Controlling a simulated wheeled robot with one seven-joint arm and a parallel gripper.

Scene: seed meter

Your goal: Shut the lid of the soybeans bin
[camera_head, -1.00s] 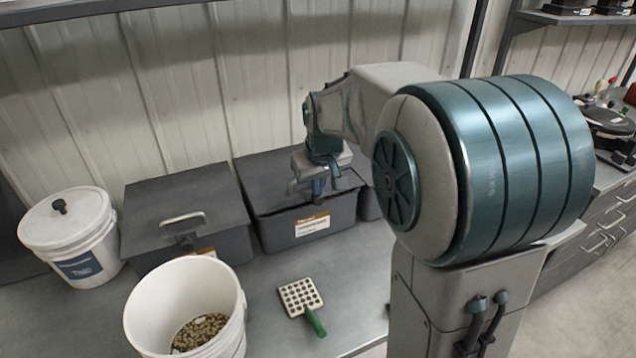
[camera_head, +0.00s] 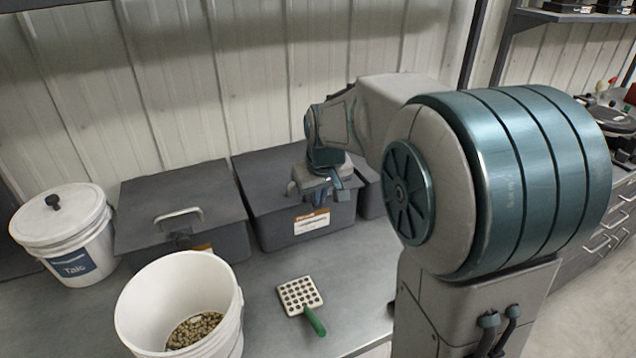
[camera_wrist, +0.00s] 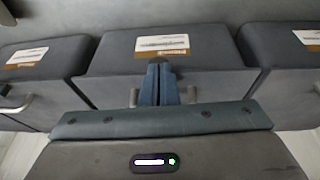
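Three dark grey lidded bins stand in a row against the wall. The lettering on their labels is too small to read, so I cannot confirm which holds soybeans. My gripper (camera_head: 318,194) is at the front edge of the lid of the middle bin (camera_head: 275,225), above its white and brown label. This lid (camera_head: 262,172) lies flat or nearly so, with no clear gap showing. In the wrist view, the blue fingers (camera_wrist: 158,82) are together, between the two handle posts of the middle bin (camera_wrist: 100,65). The fingers hide the handle's middle, and I see nothing pinched between them.
The left bin (camera_head: 140,237) has its lid down. A white lidded Talc bucket (camera_head: 72,262) stands at far left. An open white bucket (camera_head: 150,310) of seeds and a green-handled perforated plate (camera_head: 300,295) are in front. Bare counter (camera_head: 262,335) lies around the plate.

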